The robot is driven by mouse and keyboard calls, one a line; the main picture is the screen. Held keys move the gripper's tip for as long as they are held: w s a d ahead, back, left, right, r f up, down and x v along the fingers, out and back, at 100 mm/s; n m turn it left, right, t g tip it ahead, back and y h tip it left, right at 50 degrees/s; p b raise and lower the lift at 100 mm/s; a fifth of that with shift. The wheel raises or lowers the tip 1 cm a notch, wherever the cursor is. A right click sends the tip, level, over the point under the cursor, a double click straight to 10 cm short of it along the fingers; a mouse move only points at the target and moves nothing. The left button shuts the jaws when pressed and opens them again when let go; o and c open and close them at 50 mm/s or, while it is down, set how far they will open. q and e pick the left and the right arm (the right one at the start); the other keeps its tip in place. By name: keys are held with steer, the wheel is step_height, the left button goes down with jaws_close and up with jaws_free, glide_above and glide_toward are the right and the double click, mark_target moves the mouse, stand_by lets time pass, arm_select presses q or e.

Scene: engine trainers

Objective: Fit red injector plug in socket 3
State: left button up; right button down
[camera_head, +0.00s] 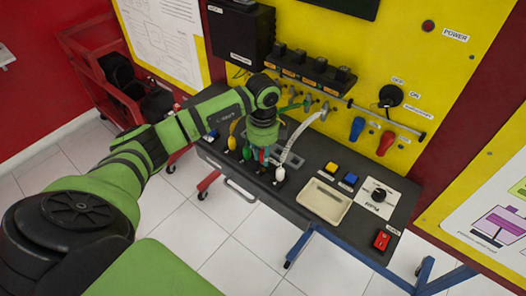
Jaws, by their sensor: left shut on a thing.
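My left gripper (263,147) reaches over the black bench and points down. It is shut on the red plug (263,157), of which only a small bit of red shows between the fingers, just above the row of plugs. A yellow plug (232,143), a green plug (247,153) and a white plug (280,174) stand in a row along the bench, with the gripper between green and white. I cannot read the socket numbers, and the gripper hides the spot beneath it. I cannot tell whether the red plug touches a socket. My right gripper is not in view.
A white hose (293,143) curves up from the white plug beside my gripper. A black rail of blocks (309,70) is on the yellow panel behind. A cream tray (324,201), a dial (378,195) and a red switch (382,240) are at right.

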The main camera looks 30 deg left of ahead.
arm_select(q)
steer(key=shift+a+f, duration=0.1)
steer(key=shift+f, duration=0.55)
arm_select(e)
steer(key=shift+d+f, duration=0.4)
arm_select(q)
steer(key=shift+f+b, duration=0.45)
steer(key=shift+b, duration=0.05)
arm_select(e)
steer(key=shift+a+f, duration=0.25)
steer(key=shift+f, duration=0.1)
arm_select(q)
steer(key=shift+f, duration=0.4)
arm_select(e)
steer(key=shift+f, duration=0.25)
arm_select(q)
steer(key=o, duration=0.7)
